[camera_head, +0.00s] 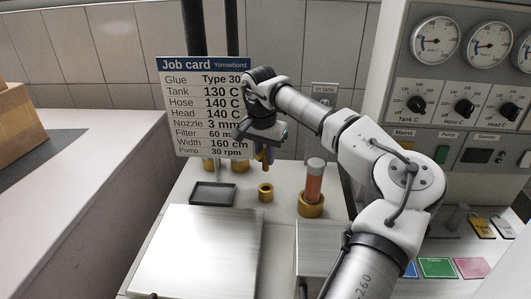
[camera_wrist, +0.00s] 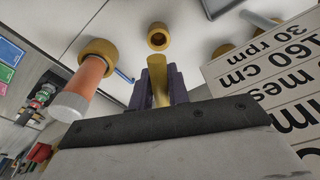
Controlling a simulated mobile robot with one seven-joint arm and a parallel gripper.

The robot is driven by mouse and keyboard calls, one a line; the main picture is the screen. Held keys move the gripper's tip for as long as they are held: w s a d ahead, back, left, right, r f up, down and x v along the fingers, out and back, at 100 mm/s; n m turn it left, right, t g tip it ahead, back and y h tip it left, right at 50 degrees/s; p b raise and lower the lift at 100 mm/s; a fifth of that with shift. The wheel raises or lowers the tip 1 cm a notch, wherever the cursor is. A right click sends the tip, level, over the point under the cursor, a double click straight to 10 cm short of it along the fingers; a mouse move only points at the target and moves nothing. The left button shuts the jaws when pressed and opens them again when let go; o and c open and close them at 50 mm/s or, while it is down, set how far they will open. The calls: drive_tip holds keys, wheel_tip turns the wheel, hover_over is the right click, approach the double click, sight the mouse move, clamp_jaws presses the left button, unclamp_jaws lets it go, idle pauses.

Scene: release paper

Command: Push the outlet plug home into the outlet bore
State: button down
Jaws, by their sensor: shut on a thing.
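My gripper (camera_head: 264,152) points down over the pale worktop, below the job card. In the wrist view its two dark purple fingers (camera_wrist: 161,84) are shut on a brass-coloured cylinder, which looks like the outlet plug (camera_wrist: 162,88). A short brass ring with a dark hole, which looks like the outlet bore (camera_head: 265,190), stands on the worktop below the gripper. The ring also shows in the wrist view (camera_wrist: 158,37), just beyond the plug's end. The plug appears apart from the ring and above it.
An orange cylinder (camera_head: 314,182) with a grey top stands in a brass collar (camera_head: 311,205) right of the ring. A dark shallow tray (camera_head: 213,193) lies to the left. Brass fittings (camera_head: 239,166) stand behind, below the job card (camera_head: 205,107). A metal plate (camera_head: 195,250) lies in front.

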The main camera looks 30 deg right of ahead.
sight(265, 170)
drive_tip(key=shift+f+b, duration=1.25)
drive_tip(key=shift+f, duration=1.4)
drive_tip(key=shift+f+b, duration=0.65)
drive_tip(key=shift+f, duration=1.2)
drive_tip(key=shift+r, duration=0.2)
drive_tip(key=shift+r+p, duration=1.25)
drive_tip(key=shift+r, duration=0.2)
idle(1.0)
drive_tip(key=shift+f, duration=0.65)
